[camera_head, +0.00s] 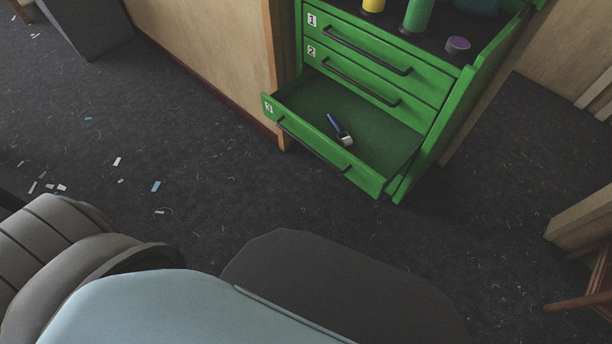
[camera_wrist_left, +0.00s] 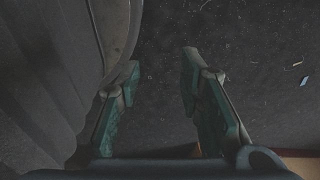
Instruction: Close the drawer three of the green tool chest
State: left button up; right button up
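The green tool chest (camera_head: 455,100) stands at the upper right in the head view, with numbered drawers. Drawer three (camera_head: 376,183) is the lowest and is pulled out. A small tool with a blue handle (camera_head: 334,124) lies inside it. Its black bar handle (camera_head: 314,147) runs along the front. Drawers one (camera_head: 385,52) and two (camera_head: 390,94) are shut. My left gripper (camera_wrist_left: 158,82) shows only in the left wrist view; its two fingers are apart with nothing between them, over dark floor. My right gripper is in neither view.
Bottles and a purple-lidded jar (camera_head: 458,45) stand on the chest top. A wooden cabinet (camera_head: 215,50) adjoins the chest on the left. Wooden furniture (camera_head: 585,230) is at the right edge. The dark floor (camera_head: 215,215) before the drawer is open, with small scraps at left.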

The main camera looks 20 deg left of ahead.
aim_at(382, 144)
jog(key=z, duration=0.15)
jog(key=k, duration=0.4)
jog(key=u, duration=0.95)
jog(key=i, duration=1.1)
jog(key=z, duration=0.4)
jog(key=k, duration=0.5)
jog(key=z, duration=0.8)
jog(key=i, duration=0.5)
jog(key=u, duration=0.5)
